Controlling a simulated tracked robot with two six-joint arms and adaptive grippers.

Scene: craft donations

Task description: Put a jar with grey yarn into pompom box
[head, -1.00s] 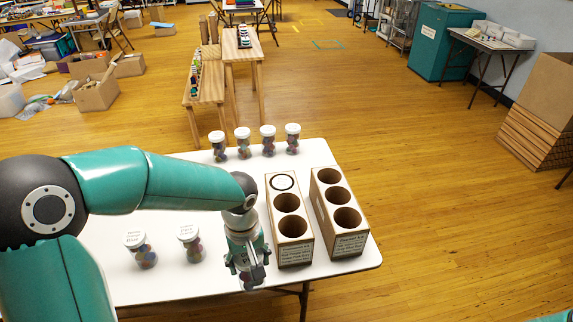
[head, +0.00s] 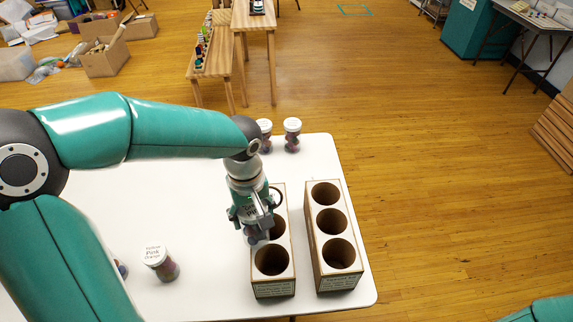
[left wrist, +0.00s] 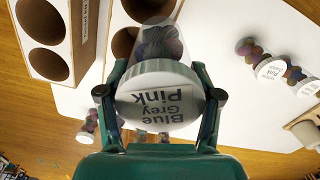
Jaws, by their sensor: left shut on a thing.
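My left gripper (head: 257,232) is shut on a jar with a white lid (left wrist: 158,98) that reads Blue, Grey, Pink in the left wrist view. Dark and coloured balls (left wrist: 158,42) show through its clear wall. The jar is above the left three-hole box (head: 273,288), over its middle part in the head view. I cannot tell whether its base has entered a hole. The box's front hole is empty; its far hole is mostly behind the gripper. The right three-hole box (head: 338,283) has three empty holes. My right gripper is not in view.
A jar with a pink-orange label (head: 160,262) stands at front left, with another partly behind my arm. Two jars (head: 292,135) show at the table's back edge. The white table (head: 190,215) is otherwise clear on the left.

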